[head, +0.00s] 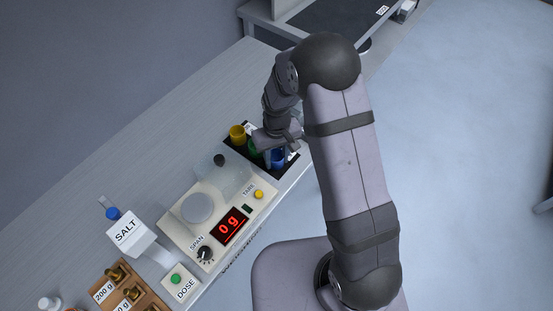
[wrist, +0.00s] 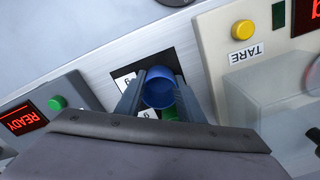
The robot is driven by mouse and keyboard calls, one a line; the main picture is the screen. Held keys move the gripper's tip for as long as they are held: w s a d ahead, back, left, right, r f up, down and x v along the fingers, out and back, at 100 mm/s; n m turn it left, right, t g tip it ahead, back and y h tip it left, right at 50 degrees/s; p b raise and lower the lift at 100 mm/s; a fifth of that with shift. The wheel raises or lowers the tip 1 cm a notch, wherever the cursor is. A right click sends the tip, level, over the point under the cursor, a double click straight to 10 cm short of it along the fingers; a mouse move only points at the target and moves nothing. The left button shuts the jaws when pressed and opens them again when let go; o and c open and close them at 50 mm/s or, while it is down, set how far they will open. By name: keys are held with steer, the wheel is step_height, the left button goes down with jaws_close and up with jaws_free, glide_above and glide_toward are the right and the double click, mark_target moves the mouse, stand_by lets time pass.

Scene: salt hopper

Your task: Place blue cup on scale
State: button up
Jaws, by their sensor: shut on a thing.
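The blue cup (head: 278,157) stands in the black cup tray (head: 289,173) at its near right end. My gripper (head: 272,155) reaches down over the tray from the far side. In the wrist view the blue cup (wrist: 158,90) sits between the two fingers (wrist: 157,92), which are shut on it. The green cup (head: 254,147) is beside it, partly hidden by my gripper. The yellow cup (head: 237,132) is at the far end of the tray. The scale (head: 239,220) has a round grey pan (head: 197,208), bare, and its red display reads 0 g.
A clear cover (head: 222,172) with a dark knob stands on the scale between the pan and the tray. The TARE button (head: 258,194) is on the scale's near edge. The salt hopper (head: 130,232), DOSE box (head: 180,284) and brass weights (head: 125,290) are at the lower left.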

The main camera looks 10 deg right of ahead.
step_height(320, 180, up, 9)
steer(key=b, duration=0.3)
steer(key=a+r+n+p, duration=0.4)
steer(key=a+r+p, duration=0.25)
steer(key=a, duration=0.25)
steer(key=s+a+n+b, duration=0.1)
steer(key=s+a, duration=0.1)
steer(key=a, duration=0.1)
steer(key=s+a+n+b, duration=0.1)
steer(key=s+a, duration=0.1)
steer(key=a, duration=0.1)
steer(key=s+a+n+b, duration=0.1)
steer(key=a+b, duration=0.1)
steer(key=a, duration=0.2)
steer(key=shift+s, duration=0.4)
steer(key=n+b, duration=0.2)
steer(key=b, duration=0.1)
glide_above(198, 208)
steer(key=f, duration=0.2)
steer(key=shift+f+p, duration=1.1)
steer(key=shift+f, duration=3.7)
steer(key=shift+f, duration=0.1)
